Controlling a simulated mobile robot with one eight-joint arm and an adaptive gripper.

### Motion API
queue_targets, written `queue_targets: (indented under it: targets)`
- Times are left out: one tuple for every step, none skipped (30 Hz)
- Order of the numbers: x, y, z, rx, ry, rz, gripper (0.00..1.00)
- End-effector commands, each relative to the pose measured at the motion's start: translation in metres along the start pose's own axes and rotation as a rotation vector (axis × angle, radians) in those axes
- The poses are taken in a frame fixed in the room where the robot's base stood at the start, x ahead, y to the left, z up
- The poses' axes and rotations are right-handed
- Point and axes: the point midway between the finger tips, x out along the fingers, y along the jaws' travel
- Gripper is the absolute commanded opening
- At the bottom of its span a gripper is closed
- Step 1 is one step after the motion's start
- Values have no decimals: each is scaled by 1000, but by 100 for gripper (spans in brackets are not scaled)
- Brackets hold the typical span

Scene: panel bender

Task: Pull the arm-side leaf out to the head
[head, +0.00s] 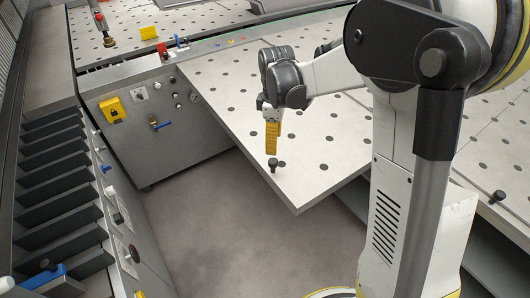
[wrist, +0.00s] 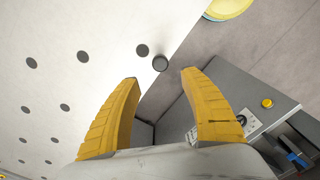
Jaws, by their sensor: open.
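A pale leaf (head: 300,182) with rows of dark round spots juts out over the floor in the middle of the head view; it fills the left of the wrist view (wrist: 75,85). A short black knob (head: 272,165) stands near its front left edge. My gripper (head: 271,150) has yellow fingers pointing down, just above and behind the knob in the head view. In the wrist view, the fingers (wrist: 160,75) are spread and empty. The knob (wrist: 160,63) shows between and just beyond their tips, with no visible contact.
A dark slatted rack (head: 50,165) lines the far left. Open floor (head: 215,215) lies between. Another black knob (head: 497,197) is at right.

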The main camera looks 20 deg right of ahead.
Motion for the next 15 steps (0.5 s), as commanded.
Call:
queue_targets:
  targets:
    - [8,0,0,0,0,0,52]
    - [13,0,0,0,0,0,52]
    - [21,0,0,1,1,0,52]
    - [27,0,0,1,1,1,52]
    - [34,0,0,1,1,1,52]
    - [42,0,0,2,1,1,52]
    - [48,0,0,2,1,1,52]
    - [55,0,0,2,2,1,52]
    - [62,0,0,2,2,1,52]
    - [68,0,0,2,2,2,52]
    - [73,0,0,2,2,2,52]
    - [79,0,0,3,2,2,52]
    - [83,0,0,3,2,2,52]
    - [87,0,0,3,2,2,52]
    - [91,0,0,3,2,2,52]
